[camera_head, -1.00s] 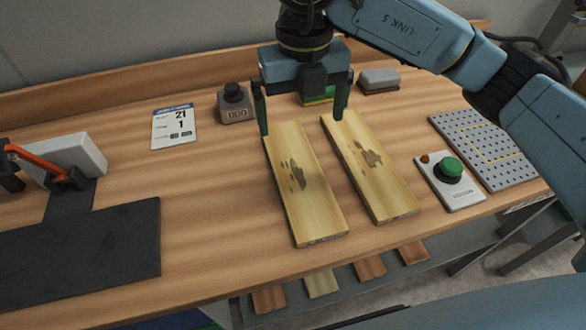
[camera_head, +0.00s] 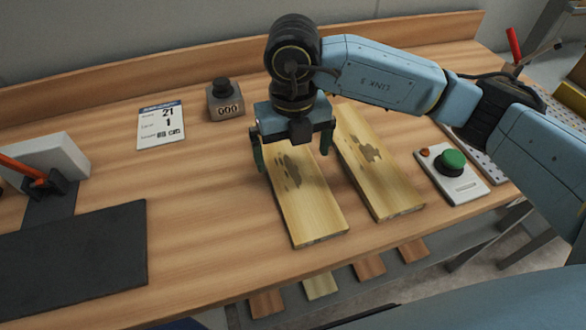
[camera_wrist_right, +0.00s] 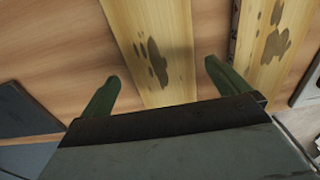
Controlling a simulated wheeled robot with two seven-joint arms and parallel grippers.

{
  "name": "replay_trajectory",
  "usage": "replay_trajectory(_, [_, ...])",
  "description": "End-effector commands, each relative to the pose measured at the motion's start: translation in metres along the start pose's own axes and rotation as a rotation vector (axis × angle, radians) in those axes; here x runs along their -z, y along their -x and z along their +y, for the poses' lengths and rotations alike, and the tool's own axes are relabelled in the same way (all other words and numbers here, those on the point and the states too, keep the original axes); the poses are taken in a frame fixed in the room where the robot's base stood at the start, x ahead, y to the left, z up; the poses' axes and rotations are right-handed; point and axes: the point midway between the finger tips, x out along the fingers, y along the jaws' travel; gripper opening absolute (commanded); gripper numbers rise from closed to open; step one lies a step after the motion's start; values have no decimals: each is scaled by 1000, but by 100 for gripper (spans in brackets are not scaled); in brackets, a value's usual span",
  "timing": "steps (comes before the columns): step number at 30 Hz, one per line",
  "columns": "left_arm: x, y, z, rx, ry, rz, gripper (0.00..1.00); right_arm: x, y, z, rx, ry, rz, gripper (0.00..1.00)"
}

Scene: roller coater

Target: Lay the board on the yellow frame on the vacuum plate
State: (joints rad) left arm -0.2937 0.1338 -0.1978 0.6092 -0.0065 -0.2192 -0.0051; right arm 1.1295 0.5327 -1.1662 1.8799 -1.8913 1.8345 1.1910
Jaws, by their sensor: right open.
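Two pale wooden boards with dark stains lie side by side on the bench, the left board (camera_head: 313,212) and the right board (camera_head: 385,180). My right gripper (camera_head: 292,160) is open over the far half of the left board, one finger to each side of it. In the right wrist view the left board (camera_wrist_right: 155,45) lies between the fingers (camera_wrist_right: 161,72), and the right board (camera_wrist_right: 275,40) is outside the right finger. My left gripper is not in view.
A control box with a green button (camera_head: 453,160) stands between the right board and the plate. A counter (camera_head: 226,100) and a date card (camera_head: 161,124) are at the back. A dark mat (camera_head: 75,262) lies left; bench space between mat and boards is clear.

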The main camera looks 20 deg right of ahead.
Motion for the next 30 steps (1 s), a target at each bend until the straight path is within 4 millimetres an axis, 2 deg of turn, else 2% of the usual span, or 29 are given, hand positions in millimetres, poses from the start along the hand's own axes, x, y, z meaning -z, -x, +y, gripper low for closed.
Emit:
replay_trajectory(3, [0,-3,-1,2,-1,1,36,-2,-22,-1,1,-1,5,100])
replay_trajectory(6, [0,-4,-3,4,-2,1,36,-2,-33,-1,0,0,3,100])
replay_trajectory(13, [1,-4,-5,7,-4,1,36,-2,-35,-1,0,1,1,100])
replay_trajectory(24, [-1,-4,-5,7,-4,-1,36,-2,-34,-1,-1,1,0,53])
replay_trajectory(30, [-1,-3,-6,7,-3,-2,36,-2,-33,-1,-1,1,0,52])
